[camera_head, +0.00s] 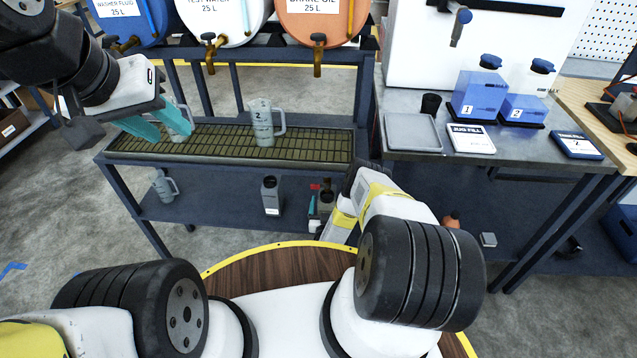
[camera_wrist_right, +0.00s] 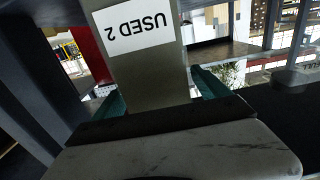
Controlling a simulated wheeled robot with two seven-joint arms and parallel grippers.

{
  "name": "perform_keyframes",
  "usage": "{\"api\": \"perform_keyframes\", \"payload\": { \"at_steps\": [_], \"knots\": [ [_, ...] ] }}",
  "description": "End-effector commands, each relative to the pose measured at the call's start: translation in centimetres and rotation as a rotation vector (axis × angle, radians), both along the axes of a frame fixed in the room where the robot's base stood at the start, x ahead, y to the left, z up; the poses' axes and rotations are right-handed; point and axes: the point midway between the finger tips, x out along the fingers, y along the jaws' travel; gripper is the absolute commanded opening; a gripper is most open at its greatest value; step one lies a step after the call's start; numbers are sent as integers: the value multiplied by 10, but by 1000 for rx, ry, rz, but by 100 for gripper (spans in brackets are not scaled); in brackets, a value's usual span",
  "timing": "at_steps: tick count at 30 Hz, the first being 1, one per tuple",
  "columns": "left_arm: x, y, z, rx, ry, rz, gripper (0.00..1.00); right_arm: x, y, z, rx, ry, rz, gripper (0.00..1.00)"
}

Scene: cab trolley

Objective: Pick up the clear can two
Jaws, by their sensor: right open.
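A grey can labelled "USED 2" (camera_wrist_right: 150,75) fills the middle of the right wrist view, its label upside down. My right gripper (camera_wrist_right: 160,93) has its teal fingers apart, one on each side of this can; I cannot tell whether they touch it. In the head view my right gripper (camera_head: 320,205) reaches to the lower shelf, partly hidden by my own arm. Another grey can with a white label (camera_head: 271,195) stands to its left on that shelf. My left gripper (camera_head: 158,124) is open, its teal fingers apart over the rack's left end, in front of a grey jug (camera_head: 182,108).
A grey jug marked "2" (camera_head: 262,127) stands on the grating (camera_head: 320,146). Another jug (camera_head: 163,186) is on the lower shelf's left (camera_head: 225,208). Barrels with taps hang above. The bench at right (camera_head: 400,155) holds blue bottles (camera_head: 478,95) and a tray.

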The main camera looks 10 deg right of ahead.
Motion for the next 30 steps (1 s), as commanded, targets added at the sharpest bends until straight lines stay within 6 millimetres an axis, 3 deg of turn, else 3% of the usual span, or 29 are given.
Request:
{"api": "perform_keyframes", "payload": {
  "at_steps": [7,20,30],
  "knots": [
    [0,0,0,0,0,0,36,2,-1,0,0,1,0,85],
    [0,0,0,0,0,0,36,2,0,0,-1,1,0,1],
    [0,0,0,0,0,0,36,3,-1,2,-1,-4,0,0]
  ]
}}
